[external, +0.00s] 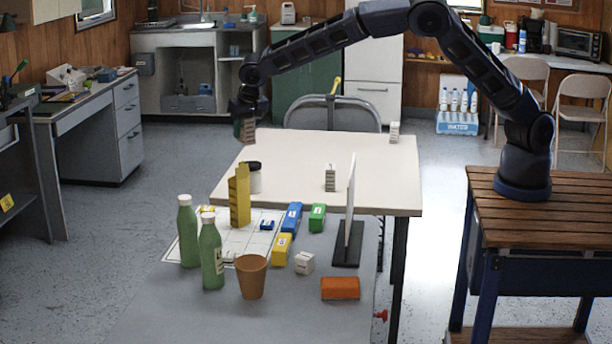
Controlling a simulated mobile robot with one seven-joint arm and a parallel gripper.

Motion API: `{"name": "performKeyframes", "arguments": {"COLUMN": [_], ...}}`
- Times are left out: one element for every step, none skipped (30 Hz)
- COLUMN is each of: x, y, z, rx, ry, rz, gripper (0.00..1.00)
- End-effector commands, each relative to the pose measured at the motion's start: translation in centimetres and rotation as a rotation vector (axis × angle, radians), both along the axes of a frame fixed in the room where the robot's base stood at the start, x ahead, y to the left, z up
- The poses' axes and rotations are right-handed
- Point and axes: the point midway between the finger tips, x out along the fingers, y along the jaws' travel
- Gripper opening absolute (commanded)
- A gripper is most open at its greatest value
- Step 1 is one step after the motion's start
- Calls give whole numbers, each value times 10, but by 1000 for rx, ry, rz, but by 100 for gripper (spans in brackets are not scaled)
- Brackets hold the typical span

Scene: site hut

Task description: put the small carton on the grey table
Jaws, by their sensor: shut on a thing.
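My gripper (246,108) is at the back left, just beyond the far left corner of the white-topped table. It points down and is shut on a small carton (245,131), which looks tan and green. The carton hangs upright in the air; the fingers partly cover its top. The grey table (190,318) stands in front of the white-topped table, at the near side of the view, well away from my gripper. Its top bears several objects, and its near left area is bare.
On the grey table stand green bottles (211,255), a yellow carton (240,196), a brown cup (251,278), an orange block (340,288) and an upright white panel (350,200).

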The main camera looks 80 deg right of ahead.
Motion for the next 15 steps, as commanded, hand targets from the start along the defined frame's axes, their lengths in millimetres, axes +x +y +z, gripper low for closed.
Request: {"name": "performKeyframes", "arguments": {"x": [-1, -1, -3, -4, -5, -8, -9, -11, -14, -17, -19, -23, -26, -30, -34], "y": [25, 38, 55, 68, 81, 99, 112, 125, 142, 155, 169, 186, 199, 211, 228], "z": [0, 0, 0, 0, 0, 0, 0, 0, 0, 1, 1, 1, 1, 1, 1], "rx": [0, 1, 0, 0, 0, 0, 0, 1, 0, 1, 1, 2, 2, 2, 1], "ry": [-1, -1, -1, -1, -1, 0, 0, 0, -1, -1, -1, -1, -1, -1, -1], "rz": [33, 50, 74, 91, 109, 133, 150, 168, 191, 208, 225, 248, 267, 284, 307], "gripper": [10, 10, 10, 10, 10, 10, 10, 10, 10, 10, 10, 10, 10, 10, 10]}}
